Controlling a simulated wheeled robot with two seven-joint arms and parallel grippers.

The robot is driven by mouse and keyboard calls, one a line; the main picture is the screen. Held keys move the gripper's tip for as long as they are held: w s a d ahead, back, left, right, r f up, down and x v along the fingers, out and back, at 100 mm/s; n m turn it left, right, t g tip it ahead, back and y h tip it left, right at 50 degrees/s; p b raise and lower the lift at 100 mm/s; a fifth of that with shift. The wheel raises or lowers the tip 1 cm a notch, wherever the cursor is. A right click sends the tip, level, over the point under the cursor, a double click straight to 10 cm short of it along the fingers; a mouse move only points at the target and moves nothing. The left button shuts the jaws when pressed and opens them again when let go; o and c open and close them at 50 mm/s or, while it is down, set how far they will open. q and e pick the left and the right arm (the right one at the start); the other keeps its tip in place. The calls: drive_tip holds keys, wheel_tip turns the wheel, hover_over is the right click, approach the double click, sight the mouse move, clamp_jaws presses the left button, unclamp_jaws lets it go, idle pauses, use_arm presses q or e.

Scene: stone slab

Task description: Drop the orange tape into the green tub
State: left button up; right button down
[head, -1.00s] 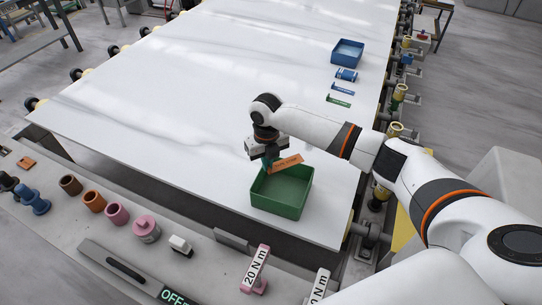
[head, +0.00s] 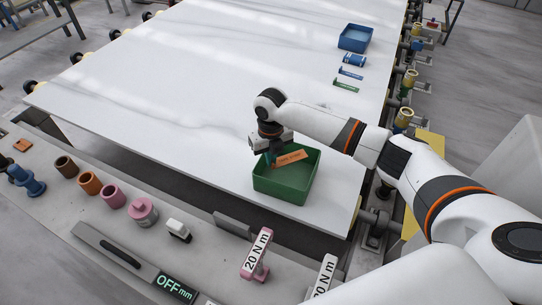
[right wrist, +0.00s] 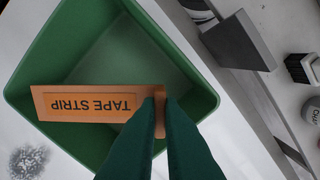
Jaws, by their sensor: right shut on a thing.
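The orange tape (head: 290,157) is a flat strip that reads "TAPE STRIP" in the right wrist view (right wrist: 88,103). My right gripper (head: 270,158) is shut on one end of it; its green fingers (right wrist: 163,105) show in the right wrist view. The green tub (head: 283,191) is an open square box at the near right of the slab, and it fills much of the right wrist view (right wrist: 30,68). The held tape is over the tub's opening. I cannot tell how far it is above the floor of the tub. My left gripper is not in view.
The white stone slab (head: 200,95) is mostly clear. A blue tub (head: 355,38), a blue roll (head: 354,60) and blue and green strips (head: 346,87) lie at its far right. A grey ledge with pink, orange and brown pieces (head: 112,196) runs along the near edge.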

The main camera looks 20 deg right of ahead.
drive_tip(key=c, duration=1.5)
unclamp_jaws()
drive_tip(key=shift+r, duration=0.15)
wheel_tip(320, 180, up, 12)
drive_tip(key=b, duration=0.2)
